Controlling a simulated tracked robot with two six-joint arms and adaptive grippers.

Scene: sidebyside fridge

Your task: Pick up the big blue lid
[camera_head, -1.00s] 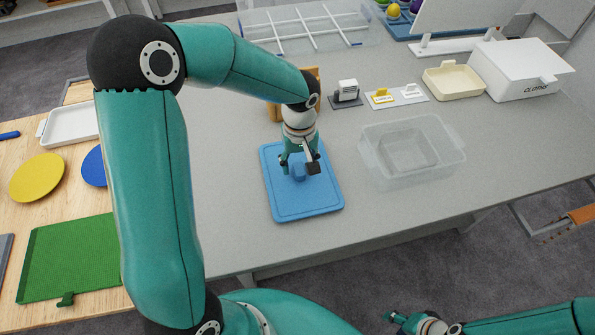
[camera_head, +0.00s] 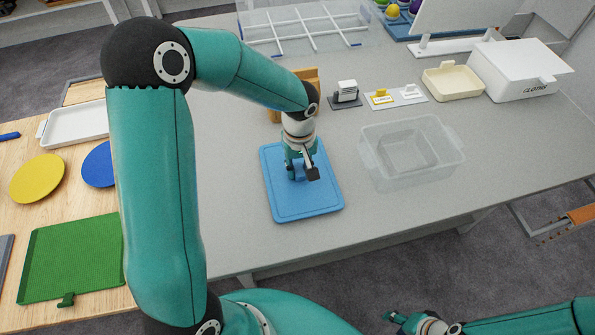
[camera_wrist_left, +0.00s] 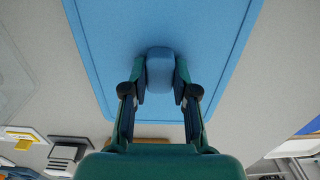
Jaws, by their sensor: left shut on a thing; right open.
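The big blue lid (camera_head: 305,202) lies flat on the grey table, left of the clear bin. It is a rounded rectangle with a raised block-shaped knob (camera_wrist_left: 160,70) near its middle. My left gripper (camera_head: 297,172) is over the lid, pointing down, and is shut on the knob; in the left wrist view its fingers (camera_wrist_left: 159,86) press the knob from both sides. In the head view the gripper mostly hides the knob. My right gripper (camera_head: 398,323) is open and empty, low at the bottom edge, away from the table.
A clear empty bin (camera_head: 411,152) stands right of the lid. Behind are small card holders (camera_head: 381,97), a cream tray (camera_head: 452,81), a white box (camera_head: 520,68) and a clear divided container (camera_head: 300,28). Bare table lies around the lid.

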